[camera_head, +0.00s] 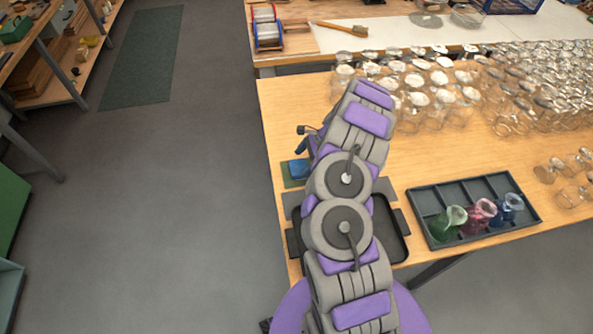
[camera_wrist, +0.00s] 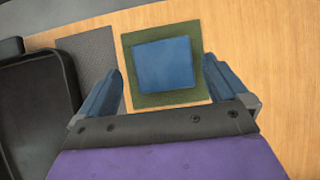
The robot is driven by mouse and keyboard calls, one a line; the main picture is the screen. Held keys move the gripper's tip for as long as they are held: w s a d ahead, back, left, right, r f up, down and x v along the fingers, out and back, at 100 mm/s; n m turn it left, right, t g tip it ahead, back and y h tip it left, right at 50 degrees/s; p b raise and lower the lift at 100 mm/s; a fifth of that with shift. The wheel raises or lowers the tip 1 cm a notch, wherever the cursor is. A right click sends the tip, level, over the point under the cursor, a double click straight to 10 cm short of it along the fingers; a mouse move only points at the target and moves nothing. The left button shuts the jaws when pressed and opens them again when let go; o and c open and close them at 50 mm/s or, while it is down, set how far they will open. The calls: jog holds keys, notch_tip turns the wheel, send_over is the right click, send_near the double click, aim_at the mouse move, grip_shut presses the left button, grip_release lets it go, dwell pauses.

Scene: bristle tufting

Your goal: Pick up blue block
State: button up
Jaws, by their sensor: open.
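The blue block (camera_wrist: 164,65) sits on a dark green square mat (camera_wrist: 133,98) on the wooden table. In the head view the block (camera_head: 299,168) is at the table's left edge, beside my arm, on the green mat (camera_head: 287,181). My gripper (camera_wrist: 166,80) is open in the wrist view, with one blue finger on each side below the block. The block is ahead of and partly between the fingertips, with no visible contact. In the head view my gripper (camera_head: 304,141) is mostly hidden behind my arm.
A black tray (camera_wrist: 40,75) lies left of the mat, with a grey mat (camera_wrist: 97,47) between. In the head view a dark divided tray (camera_head: 425,221) holds green, pink and blue flasks. Many clear glass jars (camera_head: 440,98) crowd the table's back right.

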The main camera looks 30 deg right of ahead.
aim_at(300, 166)
jog(key=shift+a+f, duration=0.2)
jog(key=shift+f, duration=0.25)
jog(key=f, duration=0.1)
jog(key=f+b, duration=0.1)
jog(key=w+f, duration=0.1)
jog(key=shift+a+f, duration=0.25)
jog(key=shift+a+r, duration=0.1)
jog(key=shift+a, duration=0.35)
jog(key=shift+c, duration=0.5)
jog(key=shift+a, duration=0.25)
jog(key=c, duration=0.3)
jog(key=shift+d, duration=0.15)
jog(key=c, duration=0.3)
jog(key=shift+s+d, duration=0.1)
jog(key=shift+d, duration=0.2)
jog(key=shift+c, duration=0.9)
